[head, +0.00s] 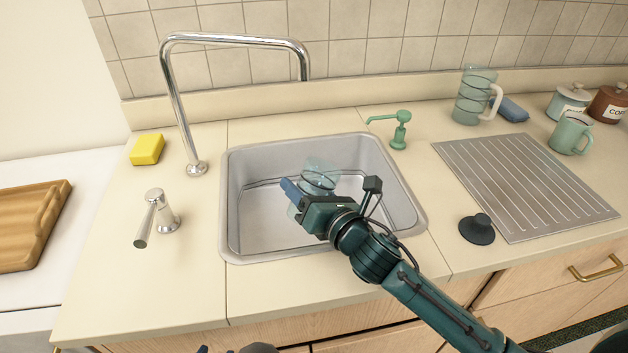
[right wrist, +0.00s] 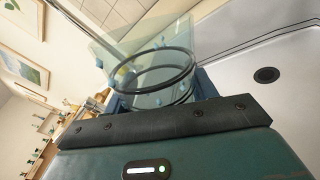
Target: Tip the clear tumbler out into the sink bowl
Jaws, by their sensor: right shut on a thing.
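The clear tumbler (head: 319,172) is see-through, with dark ring lines, and it is tilted inside the sink bowl's outline. It also shows in the right wrist view (right wrist: 160,72), where small blue spots appear on or through its wall. My right gripper (head: 304,192) is shut on the tumbler, which it holds over the sink bowl (head: 232,205). The gripper hides the tumbler's lower part in the head view. I cannot tell whether any liquid is in it. The sink bowl's pale floor and dark drain (right wrist: 267,75) show in the right wrist view.
A chrome faucet (head: 235,40) arches behind the sink. A green soap dispenser (head: 400,130) stands right of it, with a ribbed drainboard (head: 525,185) and black stopper (head: 477,229) farther right. A yellow sponge (head: 147,149) and chrome lever (head: 160,213) are left. A clear pitcher (head: 473,98) stands behind.

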